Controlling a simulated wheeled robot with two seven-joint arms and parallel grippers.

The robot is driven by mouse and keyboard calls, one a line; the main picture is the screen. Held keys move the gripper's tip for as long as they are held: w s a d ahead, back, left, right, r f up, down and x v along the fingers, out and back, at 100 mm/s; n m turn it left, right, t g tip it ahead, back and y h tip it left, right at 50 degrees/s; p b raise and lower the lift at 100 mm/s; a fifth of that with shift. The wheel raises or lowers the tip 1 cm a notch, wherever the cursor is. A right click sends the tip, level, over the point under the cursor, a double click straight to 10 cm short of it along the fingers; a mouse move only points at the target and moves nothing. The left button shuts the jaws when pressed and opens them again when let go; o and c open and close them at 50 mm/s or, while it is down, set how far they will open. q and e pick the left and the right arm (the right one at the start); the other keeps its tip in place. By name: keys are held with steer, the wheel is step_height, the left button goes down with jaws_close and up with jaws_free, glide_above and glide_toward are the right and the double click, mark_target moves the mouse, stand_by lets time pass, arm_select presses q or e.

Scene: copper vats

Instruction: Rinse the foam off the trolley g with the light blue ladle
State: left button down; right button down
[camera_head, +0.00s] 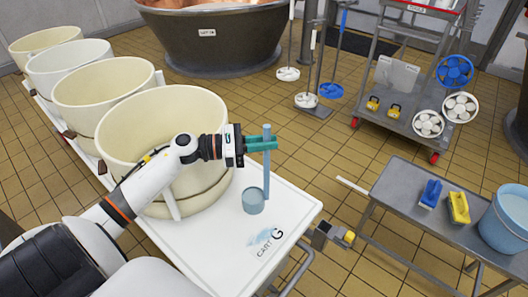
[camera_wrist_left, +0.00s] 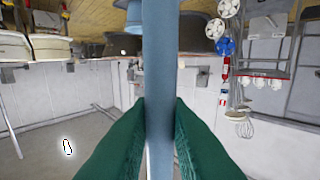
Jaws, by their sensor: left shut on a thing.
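My left gripper (camera_head: 262,144) has green fingers and is shut on the upright handle of the light blue ladle (camera_head: 266,170). The ladle's cup hangs low over the white top of trolley g (camera_head: 215,250); I cannot tell whether it touches. In the left wrist view the handle (camera_wrist_left: 160,60) runs between the green fingers of the left gripper (camera_wrist_left: 160,125). A pale blue-white smear, perhaps the foam (camera_head: 262,238), lies by the "CART G" label. My right gripper is not in view.
Several large cream tubs (camera_head: 165,125) line the trolley behind my left arm. A grey table (camera_head: 400,195) at right holds a blue brush (camera_head: 430,194), a yellow brush (camera_head: 459,208) and a light blue bucket (camera_head: 503,225) of liquid. A tool rack (camera_head: 400,125) stands behind. Tiled floor lies between.

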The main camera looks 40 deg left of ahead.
arm_select(q)
steer(key=s+d+f+m+y+p, duration=0.1)
steer(key=s+d+f+m, duration=0.2)
steer(key=d+f, duration=0.35)
steer(key=s+d+f+m+g+y+p, duration=0.1)
steer(key=s+d+f+m+y, duration=0.15)
steer(key=d+f, duration=0.4)
steer(key=s+d+f+m+y, duration=0.1)
steer(key=s+d+f+m, duration=0.3)
steer(key=d+f, duration=0.25)
step_height(320, 180, down, 14)
steer(key=s+d+m+t+y+b, duration=0.1)
steer(key=d+m+y+b, duration=0.2)
steer(key=m+b, duration=0.1)
steer(key=shift+s+f+m, duration=0.15)
steer(key=shift+s+m, duration=0.25)
steer(key=shift+m, duration=0.25)
stand_by(0.5)
steer(key=shift+t, duration=0.3)
stand_by(0.3)
